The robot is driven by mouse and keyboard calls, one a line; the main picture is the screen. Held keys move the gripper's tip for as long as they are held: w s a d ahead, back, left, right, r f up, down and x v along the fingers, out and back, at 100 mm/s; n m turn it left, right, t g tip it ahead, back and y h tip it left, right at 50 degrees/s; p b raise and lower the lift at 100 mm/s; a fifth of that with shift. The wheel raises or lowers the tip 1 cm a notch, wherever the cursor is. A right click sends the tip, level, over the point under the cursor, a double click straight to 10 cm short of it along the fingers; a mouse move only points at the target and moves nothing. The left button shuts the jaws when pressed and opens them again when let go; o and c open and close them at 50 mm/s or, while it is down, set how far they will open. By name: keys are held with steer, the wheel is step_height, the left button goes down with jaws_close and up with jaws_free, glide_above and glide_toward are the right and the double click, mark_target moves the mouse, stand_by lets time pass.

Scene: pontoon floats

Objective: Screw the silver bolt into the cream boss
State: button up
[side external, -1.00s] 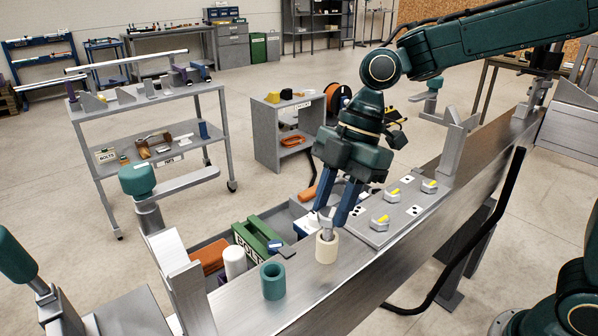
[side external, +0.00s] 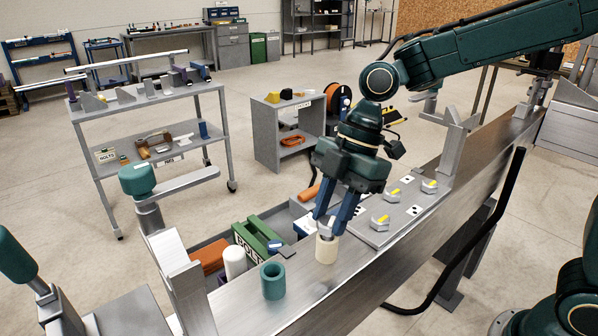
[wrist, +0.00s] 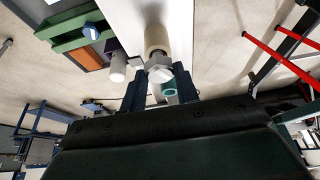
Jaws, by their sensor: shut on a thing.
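The cream boss (side external: 327,250) stands upright on the metal beam, and it also shows in the wrist view (wrist: 156,37). My gripper (side external: 326,228) is directly above it, fingers pointing down and shut on the silver bolt (wrist: 160,70). In the wrist view the bolt's head sits between the fingertips, in line with the boss. In the side view the bolt (side external: 327,233) is mostly hidden by the fingers, and its lower end is at the boss's top. I cannot tell how deep the bolt sits in the boss.
A teal hollow cylinder (side external: 273,281) stands on the beam left of the boss. A grey plate (side external: 395,213) with several yellow-marked knobs lies to the right. A tray behind holds a green box (side external: 257,238) and a white cylinder (side external: 234,262). The beam's front is clear.

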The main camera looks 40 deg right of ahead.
steer(key=shift+f, duration=0.5)
steer(key=o, duration=1.2)
steer(key=shift+r, duration=0.15)
steer(key=v, duration=1.3)
steer(key=shift+r, duration=0.25)
steer(key=shift+d, duration=0.1)
